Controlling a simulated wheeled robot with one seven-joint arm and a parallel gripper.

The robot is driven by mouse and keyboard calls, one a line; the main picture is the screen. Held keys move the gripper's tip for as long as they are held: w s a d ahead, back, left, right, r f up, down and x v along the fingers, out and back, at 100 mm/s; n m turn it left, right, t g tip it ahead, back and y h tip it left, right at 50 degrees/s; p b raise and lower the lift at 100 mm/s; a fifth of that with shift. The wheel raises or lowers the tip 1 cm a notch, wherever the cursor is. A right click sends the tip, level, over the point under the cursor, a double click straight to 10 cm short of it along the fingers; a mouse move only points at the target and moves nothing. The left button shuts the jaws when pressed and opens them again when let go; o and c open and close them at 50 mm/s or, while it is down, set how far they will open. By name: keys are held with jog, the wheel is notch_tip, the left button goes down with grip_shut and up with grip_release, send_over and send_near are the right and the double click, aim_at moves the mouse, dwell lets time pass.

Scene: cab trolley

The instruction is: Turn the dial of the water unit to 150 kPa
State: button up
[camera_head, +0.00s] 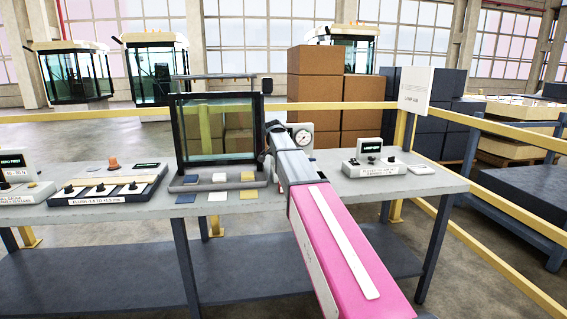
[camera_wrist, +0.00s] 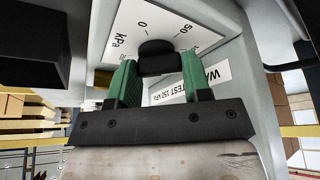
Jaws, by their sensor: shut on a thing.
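The water unit (camera_wrist: 225,50) fills the wrist view, a light grey housing seen turned over. Its white scale plate (camera_wrist: 125,30) shows kPa, 0 and 50, with other numbers partly hidden. The black dial (camera_wrist: 157,48) sits between the green fingers of my gripper (camera_wrist: 157,72), which is shut on it. I cannot read a pointer on the dial. A white label (camera_wrist: 215,82) reads in part "TEST 150 kPa". In the head view, the unit's round gauge (camera_head: 303,137) shows just right of my pink and grey arm; the arm hides the dial and my gripper.
The unit stands on a grey workbench (camera_head: 325,190). A glass cab model (camera_head: 218,130) stands close left of my arm. A control box (camera_head: 375,165) is to the right, and a switch panel (camera_head: 108,187) to the left. Yellow rails (camera_head: 510,187) run behind and right.

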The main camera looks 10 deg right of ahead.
jog(key=shift+m+g, duration=0.4)
jog(key=shift+m, duration=0.8)
jog(key=o, duration=0.9)
jog(key=shift+r, duration=0.1)
jog(key=v, duration=1)
jog(key=shift+a+r, duration=0.25)
jog(key=shift+a, duration=0.05)
